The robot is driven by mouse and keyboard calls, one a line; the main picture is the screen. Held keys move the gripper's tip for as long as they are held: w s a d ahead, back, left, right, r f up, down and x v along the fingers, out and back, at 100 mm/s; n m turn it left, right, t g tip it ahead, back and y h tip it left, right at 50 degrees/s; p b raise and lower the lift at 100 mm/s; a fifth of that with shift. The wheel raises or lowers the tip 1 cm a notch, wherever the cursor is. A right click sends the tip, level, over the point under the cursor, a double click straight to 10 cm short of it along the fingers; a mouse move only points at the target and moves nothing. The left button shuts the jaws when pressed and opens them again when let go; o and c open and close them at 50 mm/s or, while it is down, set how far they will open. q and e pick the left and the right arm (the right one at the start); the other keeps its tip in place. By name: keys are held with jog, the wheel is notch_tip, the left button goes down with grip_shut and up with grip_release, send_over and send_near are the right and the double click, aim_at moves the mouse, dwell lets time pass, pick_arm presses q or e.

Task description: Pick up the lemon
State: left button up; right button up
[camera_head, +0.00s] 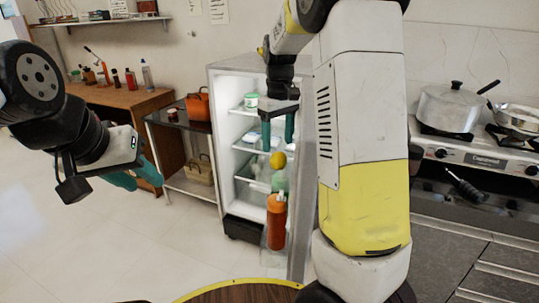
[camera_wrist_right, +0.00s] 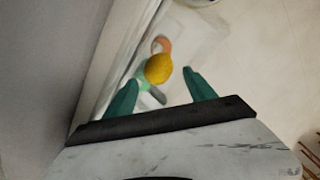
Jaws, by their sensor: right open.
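The yellow lemon (camera_head: 278,160) shows at the open fridge, just below my right gripper's fingertips in the head view. What it rests on is hard to tell. In the right wrist view the lemon (camera_wrist_right: 159,69) appears between and slightly beyond the teal fingertips. My right gripper (camera_head: 277,145) points down and is open, with nothing between its fingers; it also shows in the right wrist view (camera_wrist_right: 160,82). My left gripper (camera_head: 142,180) is far to the left, empty, with its teal fingers apart.
The fridge (camera_head: 216,88) stands open with items on its shelves. An orange bottle (camera_head: 276,222) and a greenish item (camera_head: 279,181) are below the lemon, near the door side. A stove with a pot (camera_head: 452,108) is right.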

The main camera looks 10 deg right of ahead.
aim_at(278, 153)
notch_tip(278, 153, down, 6)
jog(key=shift+w+d+r, duration=0.1)
jog(key=shift+w+r, duration=0.05)
jog(key=shift+r, duration=0.05)
